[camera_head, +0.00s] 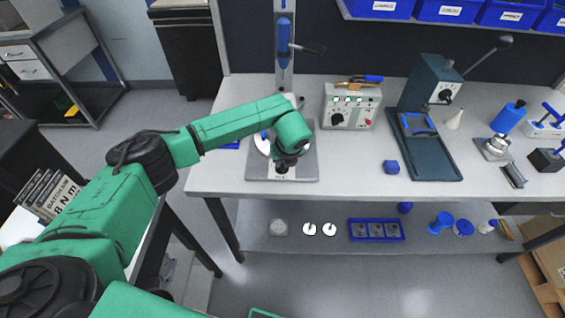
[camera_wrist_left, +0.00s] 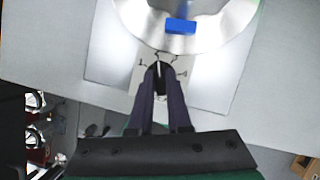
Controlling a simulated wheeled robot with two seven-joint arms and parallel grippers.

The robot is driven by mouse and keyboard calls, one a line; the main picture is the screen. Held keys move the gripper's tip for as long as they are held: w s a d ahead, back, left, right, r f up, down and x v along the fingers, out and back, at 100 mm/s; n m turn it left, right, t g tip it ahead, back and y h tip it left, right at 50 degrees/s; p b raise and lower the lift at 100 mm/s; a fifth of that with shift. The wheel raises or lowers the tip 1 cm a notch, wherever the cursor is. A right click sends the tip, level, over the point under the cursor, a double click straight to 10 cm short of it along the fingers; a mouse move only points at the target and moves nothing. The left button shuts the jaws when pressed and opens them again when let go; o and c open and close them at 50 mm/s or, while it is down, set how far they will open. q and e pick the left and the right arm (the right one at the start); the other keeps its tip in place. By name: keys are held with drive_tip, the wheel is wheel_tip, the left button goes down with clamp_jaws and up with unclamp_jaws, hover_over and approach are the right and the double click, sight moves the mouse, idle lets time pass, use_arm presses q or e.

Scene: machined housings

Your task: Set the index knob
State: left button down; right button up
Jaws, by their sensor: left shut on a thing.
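The index knob (camera_wrist_left: 158,72) is a small dark knob with a pale pointer line, on a light label plate (camera_wrist_left: 137,72) with several black tick marks around it. My left gripper (camera_wrist_left: 160,85) reaches down over it with its dark fingers close together, shut on the knob. In the head view my left gripper (camera_head: 285,166) is at the front of the grey base plate (camera_head: 307,168) and hides most of the knob. Behind it is a round bright metal disc (camera_wrist_left: 222,22) with a blue block (camera_wrist_left: 180,26) on it. My right gripper is not in view.
A control box (camera_head: 352,108) with a dial and buttons stands to the right of the base plate. A column with a lever (camera_head: 284,45) rises behind. The bench front between is clear.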

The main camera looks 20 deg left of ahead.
use_arm(q)
drive_tip(key=shift+f+m+b, duration=0.2)
drive_tip(key=shift+m+b, duration=0.3)
drive_tip(key=shift+b, duration=0.15)
drive_tip(key=m+h+b, duration=0.1)
drive_tip(key=m+b, duration=0.1)
drive_tip(key=b, duration=0.1)
drive_tip(key=m+h+b, duration=0.1)
drive_tip(key=m+b, duration=0.1)
drive_tip(key=m, duration=0.1)
drive_tip(key=m+h+b, duration=0.1)
drive_tip(key=m+b, duration=0.2)
drive_tip(key=shift+a+t+b, duration=0.3)
drive_tip(key=shift+t+b, duration=0.05)
drive_tip(key=shift+t, duration=0.05)
drive_tip(key=m+h+b, duration=0.1)
drive_tip(key=m+b, duration=0.1)
drive_tip(key=m, duration=0.1)
drive_tip(key=shift+r+m+h, duration=0.1)
drive_tip(key=shift+m+h, duration=0.2)
drive_tip(key=shift+h, duration=0.1)
drive_tip(key=shift+w+a+r+m+g+h+b, duration=0.1)
drive_tip(key=shift+m+g+h+b, duration=0.25)
drive_tip(key=shift+m, duration=0.75)
drive_tip(key=shift+a+r+m+g+h+b, duration=0.1)
drive_tip(key=shift+m+g+h+b, duration=0.25)
drive_tip(key=shift+m, duration=0.75)
drive_tip(key=c, duration=0.9)
unclamp_jaws()
drive_tip(key=shift+o, duration=0.2)
